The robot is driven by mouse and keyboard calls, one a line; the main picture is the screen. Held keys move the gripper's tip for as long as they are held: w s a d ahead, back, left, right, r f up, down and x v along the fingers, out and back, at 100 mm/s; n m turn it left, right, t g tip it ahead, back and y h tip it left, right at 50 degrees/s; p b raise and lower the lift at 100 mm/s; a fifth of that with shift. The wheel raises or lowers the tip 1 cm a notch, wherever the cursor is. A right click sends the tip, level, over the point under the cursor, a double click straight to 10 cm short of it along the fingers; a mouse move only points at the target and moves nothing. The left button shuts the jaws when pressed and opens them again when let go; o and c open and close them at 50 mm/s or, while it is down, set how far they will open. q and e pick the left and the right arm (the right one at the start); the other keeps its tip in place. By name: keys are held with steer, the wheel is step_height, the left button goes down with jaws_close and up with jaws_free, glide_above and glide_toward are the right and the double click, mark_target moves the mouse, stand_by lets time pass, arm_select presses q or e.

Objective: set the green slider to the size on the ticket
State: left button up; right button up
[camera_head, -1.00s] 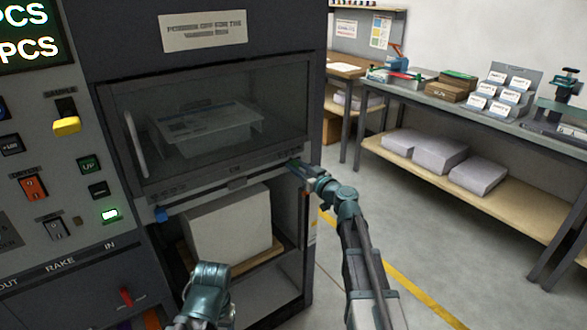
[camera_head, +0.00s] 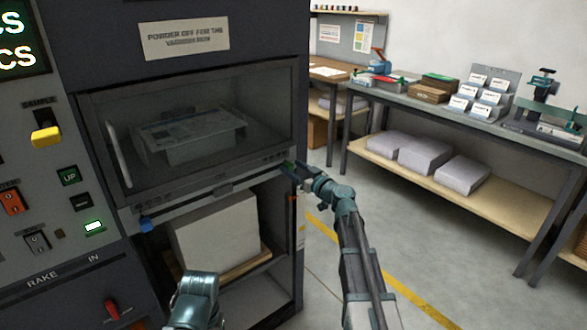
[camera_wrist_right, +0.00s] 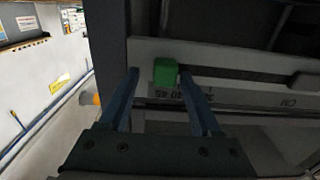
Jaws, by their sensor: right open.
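The green slider (camera_head: 289,164) is a small block at the right end of the pale rail (camera_head: 225,188) below the cabinet's glass window. In the right wrist view the green slider (camera_wrist_right: 166,72) lies between the fingertips of my right gripper (camera_wrist_right: 159,76). The gripper is open, with a finger on either side of the slider. Scale digits on the rail beside the slider are partly hidden and hard to read. My right gripper (camera_head: 291,170) is small in the head view. My left arm shows at the bottom, but its fingers do not. I cannot identify the ticket.
A large white stack (camera_head: 216,238) stands in the open bay below. The control panel (camera_head: 52,205) is at left. A bench (camera_head: 470,120) with a card rack (camera_head: 487,91) stands at right, with open floor before it.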

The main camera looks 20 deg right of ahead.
steer(key=v, duration=1.3)
steer(key=shift+s, duration=0.35)
steer(key=s+a+f+n+g+y, duration=0.1)
steer(key=s+a+f+g, duration=0.25)
steer(key=a, duration=0.45)
steer(key=s+a+f+n+g+y, duration=0.1)
steer(key=s+a+f+g, duration=0.1)
steer(key=a+f+g, duration=0.45)
steer(key=s+a+f+n+g, duration=0.1)
steer(key=s+a+f, duration=0.2)
steer(key=a, duration=0.6)
steer(key=s+a+f+m+g+h, duration=0.25)
steer(key=s+f+h, duration=0.2)
steer(key=s, duration=0.35)
steer(key=s+a+f+m+g+h, duration=0.1)
steer(key=s+f+g+h, duration=0.35)
steer(key=s, duration=0.45)
arm_select(q)
step_height(320, 180, up, 16)
steer(key=p, duration=1.6)
arm_select(e)
step_height(320, 180, up, 16)
steer(key=shift+w+d+r+t, duration=0.15)
steer(key=shift+w+d+t, duration=0.05)
steer(key=shift+t, duration=0.2)
arm_select(q)
steer(key=shift+c, duration=0.2)
